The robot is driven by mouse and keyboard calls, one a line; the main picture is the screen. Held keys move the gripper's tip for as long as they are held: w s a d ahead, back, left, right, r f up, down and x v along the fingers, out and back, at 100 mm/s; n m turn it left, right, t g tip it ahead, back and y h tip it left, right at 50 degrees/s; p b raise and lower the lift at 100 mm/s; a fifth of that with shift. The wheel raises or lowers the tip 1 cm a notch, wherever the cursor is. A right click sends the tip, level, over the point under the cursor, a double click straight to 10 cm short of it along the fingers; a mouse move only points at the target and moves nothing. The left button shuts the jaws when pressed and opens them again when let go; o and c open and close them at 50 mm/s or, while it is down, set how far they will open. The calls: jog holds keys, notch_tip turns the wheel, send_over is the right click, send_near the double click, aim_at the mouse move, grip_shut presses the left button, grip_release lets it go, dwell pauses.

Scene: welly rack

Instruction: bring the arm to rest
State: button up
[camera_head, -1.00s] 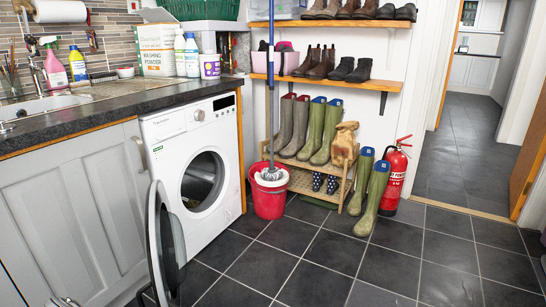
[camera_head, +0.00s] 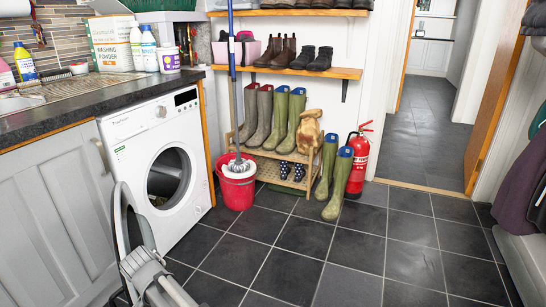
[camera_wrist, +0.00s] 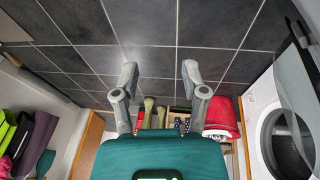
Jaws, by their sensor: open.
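My gripper (camera_wrist: 160,76) is open in the wrist view. Its two grey fingers stand apart with only dark tiled floor showing between their tips. Nothing is held. In the head view a grey part of my arm shows at the bottom left, in front of the washing machine's open door (camera_head: 122,232). I cannot tell from that view whether it touches the door. The rest of the arm is out of the picture.
The washing machine (camera_head: 128,150) stands left under the worktop. A red bucket (camera_head: 237,193) with a mop (camera_head: 233,110) stands beside the rack (camera_head: 262,165) of boots. Green wellies (camera_head: 338,187) and a fire extinguisher (camera_head: 358,165) stand right of it. The tiled floor (camera_head: 300,260) in front is clear.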

jog(key=w+d+r+n+g+p, duration=0.15)
jog(key=w+d, duration=0.25)
jog(key=d, duration=0.9)
jog(key=w+d+r+p, duration=0.2)
jog(key=w+d, duration=0.3)
jog(key=d, duration=0.8)
jog(key=s+d+r+n+y+p, duration=0.1)
jog(key=s+d+r+p, duration=0.1)
jog(key=d, duration=1)
jog(key=s+d+r+n+y+p, duration=0.1)
jog(key=s+d+p, duration=0.1)
jog(key=d, duration=0.9)
notch_tip(320, 180, up, 38)
jog(key=p, duration=3.7)
jog(key=shift+w+r+p, duration=0.15)
jog(key=shift+w+p, duration=0.15)
jog(key=shift+p, duration=0.05)
jog(key=shift+g, duration=0.25)
jog(key=shift+a, duration=0.15)
